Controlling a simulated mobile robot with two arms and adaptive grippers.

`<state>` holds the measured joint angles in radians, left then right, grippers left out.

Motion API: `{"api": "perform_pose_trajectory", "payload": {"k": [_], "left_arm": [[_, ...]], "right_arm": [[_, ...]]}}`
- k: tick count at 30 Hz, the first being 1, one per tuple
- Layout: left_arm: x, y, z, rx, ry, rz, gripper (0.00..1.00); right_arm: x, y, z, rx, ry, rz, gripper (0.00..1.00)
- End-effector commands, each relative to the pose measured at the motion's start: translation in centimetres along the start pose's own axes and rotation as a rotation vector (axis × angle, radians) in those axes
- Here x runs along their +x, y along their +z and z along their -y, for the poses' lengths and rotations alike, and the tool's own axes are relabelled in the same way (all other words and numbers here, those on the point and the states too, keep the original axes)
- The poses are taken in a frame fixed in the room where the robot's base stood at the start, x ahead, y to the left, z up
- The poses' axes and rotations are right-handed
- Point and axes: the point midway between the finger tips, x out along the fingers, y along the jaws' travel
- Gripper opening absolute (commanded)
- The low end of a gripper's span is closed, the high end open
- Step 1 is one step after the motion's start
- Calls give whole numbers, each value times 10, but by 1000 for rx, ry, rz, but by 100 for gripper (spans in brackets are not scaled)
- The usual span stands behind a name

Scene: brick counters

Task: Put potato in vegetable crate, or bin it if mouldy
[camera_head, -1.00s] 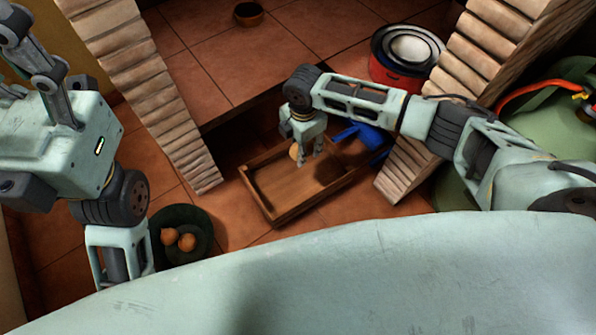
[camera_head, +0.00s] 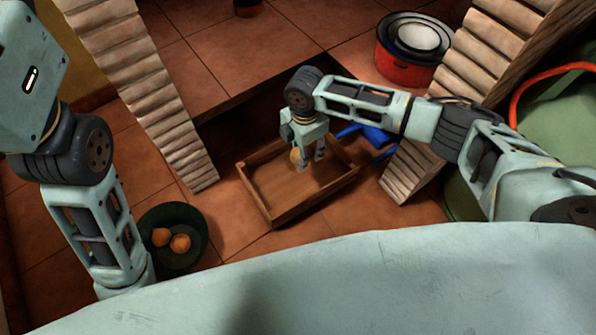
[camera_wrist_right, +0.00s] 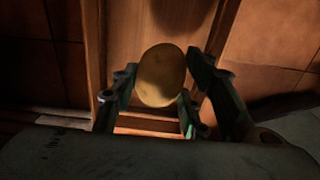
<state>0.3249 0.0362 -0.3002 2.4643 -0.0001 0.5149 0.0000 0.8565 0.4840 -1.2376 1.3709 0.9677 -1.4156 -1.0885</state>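The potato (camera_wrist_right: 161,76) is yellow-brown and oval, and its visible side looks plain, without clear mould. In the right wrist view it shows between the fingers of my right gripper (camera_wrist_right: 163,68). In the head view the potato (camera_head: 296,157) is partly behind the fingers of the right gripper (camera_head: 311,163), over the shallow wooden crate (camera_head: 259,197). I cannot tell whether the fingers grip it or whether it touches the crate floor. The dark green round bin (camera_head: 199,222) at lower left holds two orange-brown round items (camera_head: 180,243). My left gripper is out of view.
A brick pillar (camera_head: 165,115) and another pillar (camera_head: 410,172) flank the crate. A blue object (camera_head: 376,136) lies at the crate's right end. A red pot (camera_head: 402,66) with stacked bowls stands on the tiled counter (camera_head: 215,55). Tiled floor is clear between bin and crate.

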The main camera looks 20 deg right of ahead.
Motion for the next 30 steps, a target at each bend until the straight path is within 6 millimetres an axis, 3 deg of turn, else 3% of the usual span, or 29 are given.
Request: {"api": "perform_pose_trajectory", "payload": {"k": [7, 17, 30], "left_arm": [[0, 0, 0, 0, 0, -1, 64], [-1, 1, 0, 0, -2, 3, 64], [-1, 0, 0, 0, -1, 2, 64]], "right_arm": [[0, 0, 0, 0, 0, 0, 63], [-3, 0, 0, 0, 1, 0, 63], [-66, 1, -1, 0, 3, 0, 63]]}}
